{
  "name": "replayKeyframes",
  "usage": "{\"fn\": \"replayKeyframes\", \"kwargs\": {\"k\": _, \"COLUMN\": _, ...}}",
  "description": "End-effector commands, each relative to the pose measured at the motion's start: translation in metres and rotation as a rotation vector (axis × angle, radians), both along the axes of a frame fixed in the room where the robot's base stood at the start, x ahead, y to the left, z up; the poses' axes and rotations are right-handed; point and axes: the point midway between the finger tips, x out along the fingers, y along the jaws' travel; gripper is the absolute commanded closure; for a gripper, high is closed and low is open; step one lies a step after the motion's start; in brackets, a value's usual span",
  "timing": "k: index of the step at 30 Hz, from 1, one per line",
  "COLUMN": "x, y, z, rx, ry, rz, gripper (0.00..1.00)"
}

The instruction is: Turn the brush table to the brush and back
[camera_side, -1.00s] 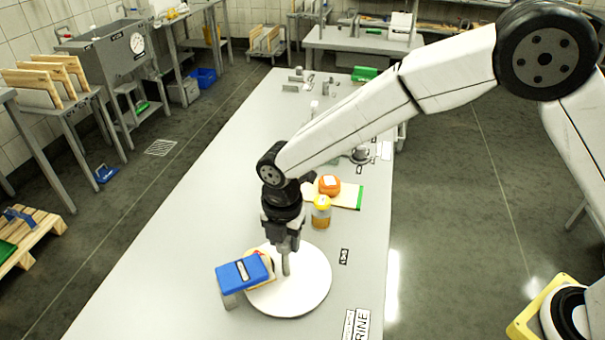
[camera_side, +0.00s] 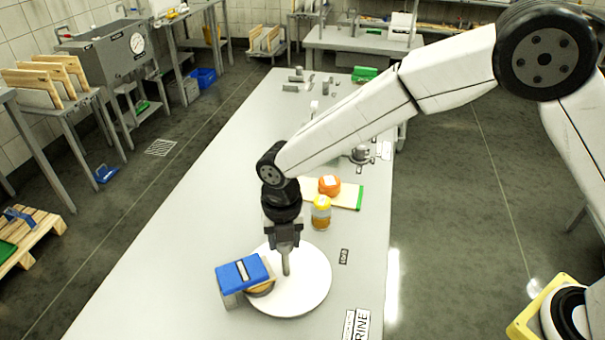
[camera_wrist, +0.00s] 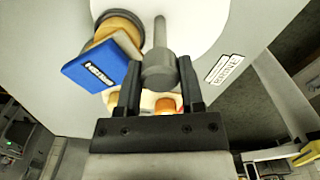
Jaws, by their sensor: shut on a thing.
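The brush table is a white round turntable (camera_side: 308,295) with a grey upright peg (camera_side: 286,266). My gripper (camera_side: 285,243) is shut on the peg from above; in the wrist view my gripper (camera_wrist: 158,85) has a finger on each side of the peg's thick grey head (camera_wrist: 158,66). The blue-topped brush (camera_side: 242,273) stands at the turntable's left edge. A tan cheese wheel (camera_side: 262,290) lies on the turntable against the brush, partly hidden by it. The wheel also shows in the wrist view (camera_wrist: 118,24), beside the blue brush (camera_wrist: 93,70).
Small grey fittings and a green block (camera_side: 364,74) are at the table's far end. The bench left of the brush is clear.

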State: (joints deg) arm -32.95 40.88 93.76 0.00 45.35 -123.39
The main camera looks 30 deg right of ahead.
Motion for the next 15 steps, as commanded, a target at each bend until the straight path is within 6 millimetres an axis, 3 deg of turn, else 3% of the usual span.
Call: {"fn": "replayKeyframes", "kwargs": {"k": 15, "x": -0.0001, "y": 0.0015, "z": 0.0011, "rx": 0.002, "ry": -0.001, "rz": 0.127, "gripper": 1.0}}
